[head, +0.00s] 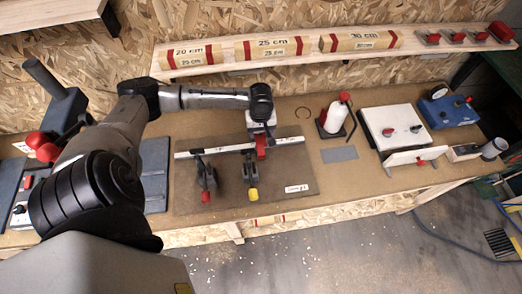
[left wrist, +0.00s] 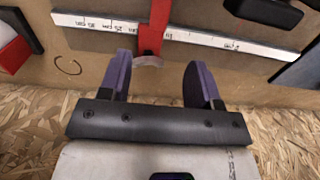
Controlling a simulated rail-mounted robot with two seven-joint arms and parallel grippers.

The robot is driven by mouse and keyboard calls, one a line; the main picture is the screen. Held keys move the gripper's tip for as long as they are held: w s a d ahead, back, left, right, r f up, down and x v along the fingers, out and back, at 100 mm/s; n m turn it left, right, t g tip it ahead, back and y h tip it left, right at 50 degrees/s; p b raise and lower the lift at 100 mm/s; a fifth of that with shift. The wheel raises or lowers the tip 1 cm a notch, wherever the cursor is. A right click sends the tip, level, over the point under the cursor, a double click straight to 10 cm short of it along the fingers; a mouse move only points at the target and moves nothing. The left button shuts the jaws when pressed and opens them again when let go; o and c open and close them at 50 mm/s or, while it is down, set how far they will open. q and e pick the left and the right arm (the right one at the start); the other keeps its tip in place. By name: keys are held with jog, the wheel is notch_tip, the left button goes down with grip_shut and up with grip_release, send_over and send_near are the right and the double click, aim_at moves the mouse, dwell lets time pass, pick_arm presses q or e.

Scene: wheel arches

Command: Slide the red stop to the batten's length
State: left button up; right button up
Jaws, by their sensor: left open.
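The red stop (head: 260,147) sits on a long white scale rail (head: 290,142) on the bench; it also shows in the left wrist view as a red block (left wrist: 154,30) across the rail (left wrist: 205,37). My left gripper (head: 261,131) is over the bench just behind the stop. In the left wrist view its two purple fingers (left wrist: 158,72) are apart, with the lower end of the stop between their tips and nothing gripped. The scale figures near the stop are too small to read surely. My right gripper is not in view.
Two dark clamps with red (head: 205,196) and yellow (head: 252,194) tips stand in front of the rail. A shelf behind holds pieces marked 20 cm (head: 190,56), 25 cm (head: 268,47) and 30 cm (head: 360,41).

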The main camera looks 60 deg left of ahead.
aim_at(261, 150)
pick_arm(q)
notch_tip(261, 150, down, 14)
jog(key=shift+r+b, duration=0.15)
jog(key=shift+b, duration=0.15)
dwell(0.3)
grip_shut()
dwell(0.6)
